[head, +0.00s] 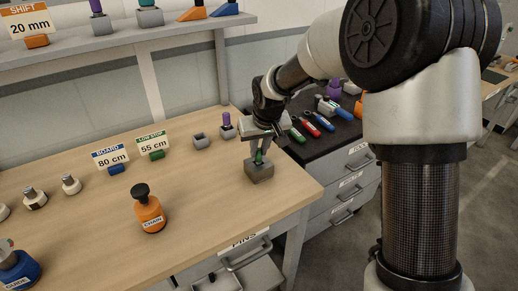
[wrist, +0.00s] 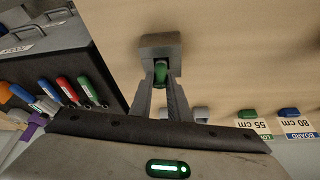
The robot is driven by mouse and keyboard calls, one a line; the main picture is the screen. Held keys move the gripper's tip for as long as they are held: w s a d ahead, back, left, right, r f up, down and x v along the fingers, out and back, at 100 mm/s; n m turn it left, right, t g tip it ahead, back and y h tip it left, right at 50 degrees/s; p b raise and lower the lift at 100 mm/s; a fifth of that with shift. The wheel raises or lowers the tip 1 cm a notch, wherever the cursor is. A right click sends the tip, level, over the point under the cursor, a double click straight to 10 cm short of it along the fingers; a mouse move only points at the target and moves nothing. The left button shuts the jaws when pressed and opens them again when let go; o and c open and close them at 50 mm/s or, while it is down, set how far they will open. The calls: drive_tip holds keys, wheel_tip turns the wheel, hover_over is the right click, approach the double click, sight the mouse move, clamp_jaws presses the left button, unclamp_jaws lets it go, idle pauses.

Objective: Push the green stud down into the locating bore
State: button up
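The green stud (head: 259,157) stands upright at the top of a grey block (head: 259,174), near the right front edge of the wooden workbench. The wrist view shows the stud (wrist: 160,73) against the grey block (wrist: 160,43). My gripper (head: 259,153) comes down from above, and its two fingers (wrist: 160,78) lie close on either side of the stud and appear shut on it. The bore in the block is hidden by the stud and fingers, so I cannot tell how deep the stud sits.
Behind are an empty grey block (head: 200,141) and a purple stud in another block (head: 227,128). The orange bottle (head: 149,210) stands to the left. Signs stand on the bench (head: 110,157). A dark drawer cabinet (head: 340,140) with coloured tools adjoins at right. Bare bench lies between bottle and block.

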drive_tip(key=o, duration=0.4)
drive_tip(key=shift+o, duration=0.2)
drive_tip(key=shift+r, duration=0.1)
